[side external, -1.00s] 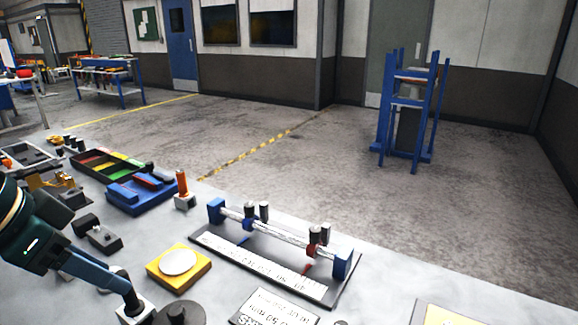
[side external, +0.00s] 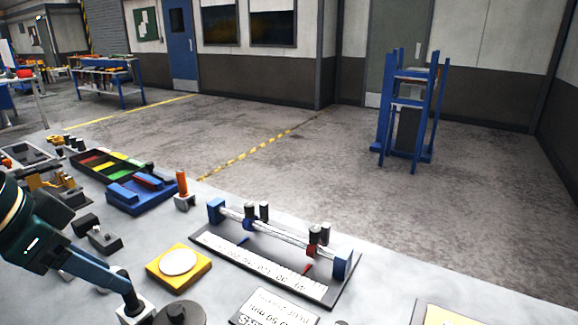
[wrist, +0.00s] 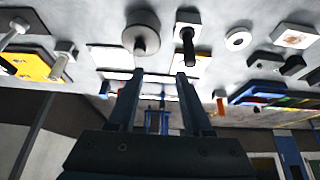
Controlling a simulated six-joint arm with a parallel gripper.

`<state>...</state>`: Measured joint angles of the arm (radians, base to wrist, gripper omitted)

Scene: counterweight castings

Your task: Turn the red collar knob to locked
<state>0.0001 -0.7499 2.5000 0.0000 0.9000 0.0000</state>
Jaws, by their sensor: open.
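The red collar (side external: 313,246) sits on a pale rail (side external: 275,235) toward its right end, in the side view. A dark knob (side external: 315,232) stands on top of it and a red pointer (side external: 308,269) reaches down to the scale (side external: 260,263). The knob's lock setting is too small to read. My gripper (wrist: 160,74) is open and empty in the wrist view. In the side view it is at the lower left, well apart from the collar. The collar cannot be made out clearly in the wrist view.
A blue collar (side external: 248,224) shares the rail, between blue end blocks. A blue tray (side external: 140,200) stands farther back.

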